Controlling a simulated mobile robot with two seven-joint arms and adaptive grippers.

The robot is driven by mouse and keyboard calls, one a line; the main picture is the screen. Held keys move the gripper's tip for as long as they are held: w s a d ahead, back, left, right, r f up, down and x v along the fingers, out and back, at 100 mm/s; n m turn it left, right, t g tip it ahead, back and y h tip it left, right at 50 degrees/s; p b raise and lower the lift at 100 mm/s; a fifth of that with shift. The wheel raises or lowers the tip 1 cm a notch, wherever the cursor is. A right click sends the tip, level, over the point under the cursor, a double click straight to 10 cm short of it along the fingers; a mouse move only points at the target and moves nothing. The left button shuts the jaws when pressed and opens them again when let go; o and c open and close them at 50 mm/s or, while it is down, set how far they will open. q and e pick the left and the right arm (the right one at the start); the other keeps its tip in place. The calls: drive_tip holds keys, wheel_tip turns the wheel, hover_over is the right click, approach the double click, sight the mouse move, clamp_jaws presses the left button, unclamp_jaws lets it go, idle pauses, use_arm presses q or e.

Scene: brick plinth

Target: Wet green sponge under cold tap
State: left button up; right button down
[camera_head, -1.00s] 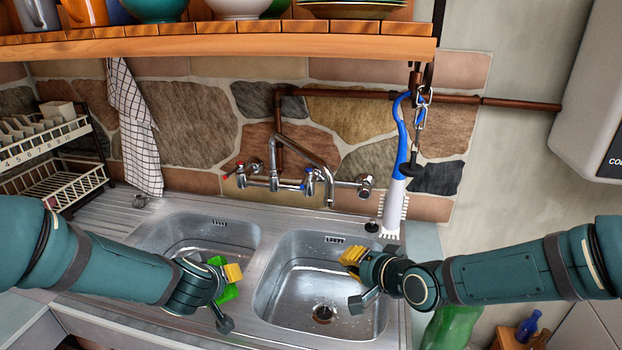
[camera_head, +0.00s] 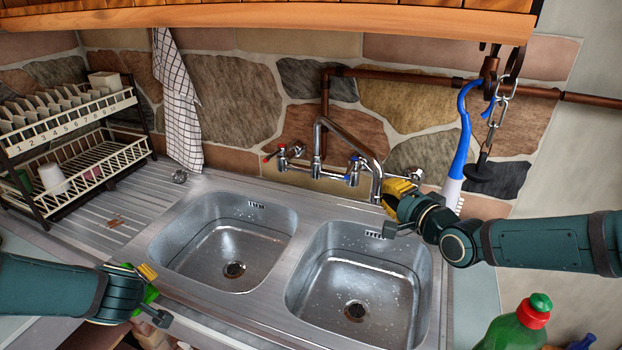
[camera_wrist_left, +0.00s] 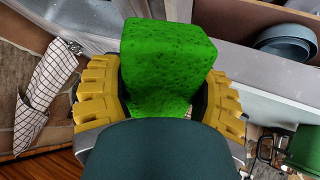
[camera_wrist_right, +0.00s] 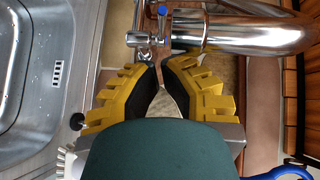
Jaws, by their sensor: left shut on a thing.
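The green sponge (camera_wrist_left: 165,60) is held between the fingers of my left gripper (camera_wrist_left: 162,95), shut on it. In the head view my left gripper (camera_head: 150,292) is at the lower left, in front of the sink's front edge, and hides most of the sponge (camera_head: 150,294). The blue-marked tap handle (camera_head: 355,170) is on the wall mixer, beside the spout (camera_head: 376,172). My right gripper (camera_head: 397,192) is just right of the spout. In the right wrist view its fingertips (camera_wrist_right: 160,66) are nearly together and empty, with the blue-marked handle (camera_wrist_right: 145,40) beyond them.
The left basin (camera_head: 215,245) and right basin (camera_head: 350,285) are empty apart from drops. A dish rack (camera_head: 80,150) stands at left. A brush (camera_head: 458,165) and chain hang at right. A green bottle (camera_head: 515,330) stands lower right. A shelf (camera_head: 300,17) overhangs the wall.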

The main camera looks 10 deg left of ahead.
sight(351, 170)
use_arm(q)
drive_tip(key=shift+f+b, duration=0.5)
drive_tip(key=shift+f, duration=0.05)
use_arm(e)
drive_tip(key=x, duration=0.9)
drive_tip(key=shift+w+a, duration=0.2)
drive_tip(key=shift+w, duration=0.05)
use_arm(q)
drive_tip(key=shift+f+b, duration=0.55)
drive_tip(key=shift+b, duration=0.05)
drive_tip(key=shift+r, duration=0.1)
use_arm(e)
drive_tip(key=shift+a+f, duration=0.15)
drive_tip(key=shift+a, duration=0.55)
